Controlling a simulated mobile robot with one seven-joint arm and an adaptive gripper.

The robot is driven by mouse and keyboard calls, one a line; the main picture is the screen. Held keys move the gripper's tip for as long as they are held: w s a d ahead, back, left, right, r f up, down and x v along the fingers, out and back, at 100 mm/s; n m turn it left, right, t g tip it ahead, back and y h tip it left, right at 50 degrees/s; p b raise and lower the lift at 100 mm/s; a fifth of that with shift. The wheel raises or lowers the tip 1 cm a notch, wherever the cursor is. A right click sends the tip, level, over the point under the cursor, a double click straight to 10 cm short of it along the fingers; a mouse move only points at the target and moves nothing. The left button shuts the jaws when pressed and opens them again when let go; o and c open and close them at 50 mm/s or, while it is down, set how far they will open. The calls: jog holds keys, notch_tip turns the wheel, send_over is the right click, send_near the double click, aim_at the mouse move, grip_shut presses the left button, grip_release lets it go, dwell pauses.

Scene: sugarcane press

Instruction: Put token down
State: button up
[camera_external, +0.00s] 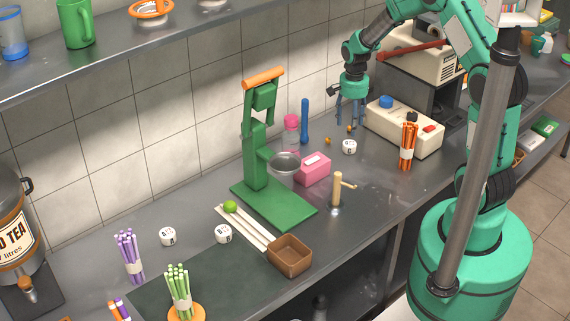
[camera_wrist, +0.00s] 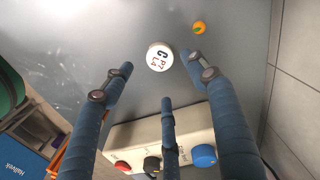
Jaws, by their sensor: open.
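A white round token (camera_wrist: 159,57) with "C", "P7" and "L4" on its face shows just beyond my fingertips in the wrist view. In the external view this appears to be the white token (camera_external: 349,146) lying on the counter in front of my gripper (camera_external: 351,118). My gripper also shows in the wrist view (camera_wrist: 158,78), its blue fingers spread open with nothing held between them. Two more white tokens lie further left on the counter, one (camera_external: 168,236) near the purple sticks and one (camera_external: 223,234) near the pale sticks.
A cream box with a blue knob (camera_external: 403,127) stands right of my gripper, with an orange stick bundle (camera_external: 408,147) before it. A small orange fruit (camera_wrist: 199,28) lies near the token.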

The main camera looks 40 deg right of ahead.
jog(key=shift+r, duration=1.35)
jog(key=s+a+r+n+t, duration=0.1)
jog(key=s+a+r+n, duration=0.2)
jog(key=r, duration=0.5)
jog(key=s+a+r+n+t, duration=0.1)
jog(key=s+a+r+n, duration=0.15)
jog(key=s+r, duration=0.4)
jog(key=s+a+r+n+t, duration=0.1)
jog(key=s+a+r, duration=0.25)
jog(key=r, duration=0.65)
jog(key=s+a+r+n+t, duration=0.1)
jog(key=s+a+r+n, duration=0.2)
jog(key=s, duration=0.6)
jog(key=s+a+r+n+t, duration=0.1)
jog(key=s+a+r+n, duration=0.2)
jog(key=s, duration=0.7)
jog(key=shift+a+r+n+t, duration=0.2)
jog(key=shift+r+n+t, duration=0.1)
jog(key=shift+r+n, duration=0.3)
